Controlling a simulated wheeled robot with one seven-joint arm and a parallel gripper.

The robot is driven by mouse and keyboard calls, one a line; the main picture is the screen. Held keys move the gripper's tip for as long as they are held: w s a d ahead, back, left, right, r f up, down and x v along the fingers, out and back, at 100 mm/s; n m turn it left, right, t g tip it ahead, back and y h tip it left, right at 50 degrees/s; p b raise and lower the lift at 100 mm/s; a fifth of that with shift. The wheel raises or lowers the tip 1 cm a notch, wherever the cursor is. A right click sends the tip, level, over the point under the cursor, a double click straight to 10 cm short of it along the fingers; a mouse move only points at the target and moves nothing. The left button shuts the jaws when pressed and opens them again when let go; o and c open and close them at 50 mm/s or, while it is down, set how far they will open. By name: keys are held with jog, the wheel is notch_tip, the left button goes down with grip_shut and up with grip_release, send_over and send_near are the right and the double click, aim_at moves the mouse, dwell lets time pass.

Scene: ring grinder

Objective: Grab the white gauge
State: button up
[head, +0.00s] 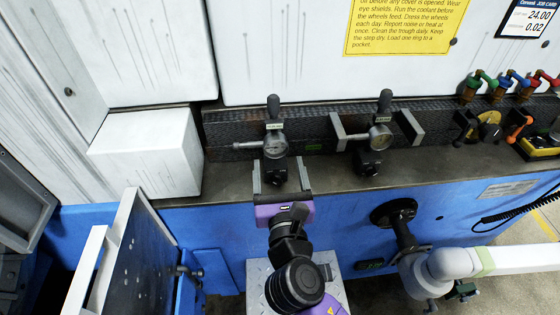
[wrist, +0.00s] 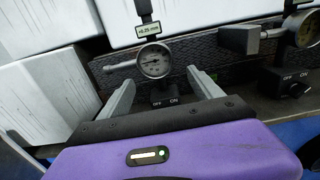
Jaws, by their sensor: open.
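A white box-shaped housing (head: 147,150) is to the left. Coloured valves (head: 490,88) and a white pipe (head: 500,262) are at the right. A dark panel sits behind the gauges.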

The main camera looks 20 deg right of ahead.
aim_at(274, 144)
jog(key=p+x, duration=0.1)
jog(key=x, duration=0.6)
jog(key=shift+w+a, duration=0.1)
jog(key=shift+w, duration=0.05)
grip_shut()
jog(key=shift+r, duration=0.3)
